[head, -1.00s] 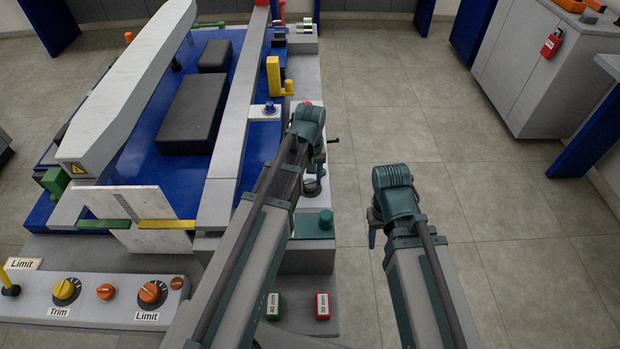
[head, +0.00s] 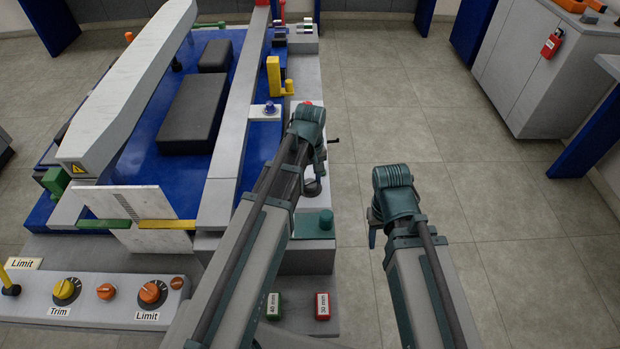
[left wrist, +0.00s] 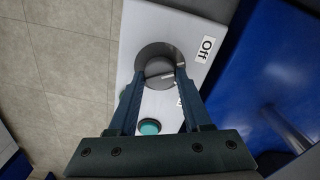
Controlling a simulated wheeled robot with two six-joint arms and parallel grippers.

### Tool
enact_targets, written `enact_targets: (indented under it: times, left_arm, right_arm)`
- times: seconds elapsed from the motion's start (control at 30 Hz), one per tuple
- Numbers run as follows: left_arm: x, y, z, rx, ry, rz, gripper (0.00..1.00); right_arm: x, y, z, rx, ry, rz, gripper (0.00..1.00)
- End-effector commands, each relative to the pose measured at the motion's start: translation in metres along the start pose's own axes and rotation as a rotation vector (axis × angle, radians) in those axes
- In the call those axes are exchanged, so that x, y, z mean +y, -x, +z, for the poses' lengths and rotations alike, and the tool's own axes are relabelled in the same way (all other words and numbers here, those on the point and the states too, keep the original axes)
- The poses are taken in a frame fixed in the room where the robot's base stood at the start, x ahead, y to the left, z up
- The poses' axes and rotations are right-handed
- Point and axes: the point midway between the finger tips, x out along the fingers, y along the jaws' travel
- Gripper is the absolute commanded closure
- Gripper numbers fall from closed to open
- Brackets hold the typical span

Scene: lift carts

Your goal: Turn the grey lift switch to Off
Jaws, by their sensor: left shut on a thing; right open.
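The grey lift switch (left wrist: 158,60) is a round dark grey dial with a raised knob, set in a light panel. My left gripper (left wrist: 160,73) has one finger on each side of the knob and is shut on it. An "Off" label (left wrist: 207,48) lies to the right of the dial in the left wrist view. A light mark shows on the knob, but its exact setting is hard to tell. In the head view my left gripper (head: 319,168) points down over the switch and largely hides it. My right gripper (head: 373,232) is open and empty over the floor.
A green button (left wrist: 149,127) is beside the switch. A yellow post (head: 274,77) and a blue knob (head: 269,107) stand farther back. The front console has a Trim knob (head: 66,291) and a Limit knob (head: 151,293).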

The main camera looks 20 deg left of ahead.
Motion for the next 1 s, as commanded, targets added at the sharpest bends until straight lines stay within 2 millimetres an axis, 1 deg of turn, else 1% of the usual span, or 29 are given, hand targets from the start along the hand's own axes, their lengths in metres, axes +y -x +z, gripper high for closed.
enact_targets:
  times: [0.03, 0.1, 0.2, 0.47, 0.67, 0.87, 1.0]
  left_arm:
    - [0.0, 0.0, 0.0, 0.0, 0.002, 0.0, 0.49]
    - [0.0, 0.0, 0.0, 0.0, 0.002, 0.0, 0.37]
    - [0.0, 0.0, 0.0, 0.0, 0.001, 0.0, 0.21]
    - [0.0, 0.0, 0.0, 0.0, 0.0, 0.0, 0.21]
    - [0.0, 0.006, 0.0, 0.0, 0.0, 0.0, 0.21]
    - [0.0, 0.025, 0.0, 0.0, 0.0, 0.0, 0.21]
    - [0.0, 0.045, 0.0, 0.0, 0.0, 0.0, 0.21]
  right_arm:
    - [0.0, 0.0, 0.0, 0.0, 0.0, 0.0, 0.5]
    - [0.0, 0.0, 0.0, 0.0, 0.0, 0.0, 0.5]
    - [0.0, 0.0, 0.0, 0.0, 0.0, 0.0, 0.5]
    - [0.0, 0.0, 0.0, 0.0, 0.0, 0.0, 0.5]
    - [0.001, 0.006, 0.0, 0.0, 0.0, 0.0, 0.5]
    - [0.002, 0.025, 0.002, 0.0, 0.0, 0.0, 0.5]
    - [0.004, 0.045, 0.003, 0.0, 0.0, 0.0, 0.5]
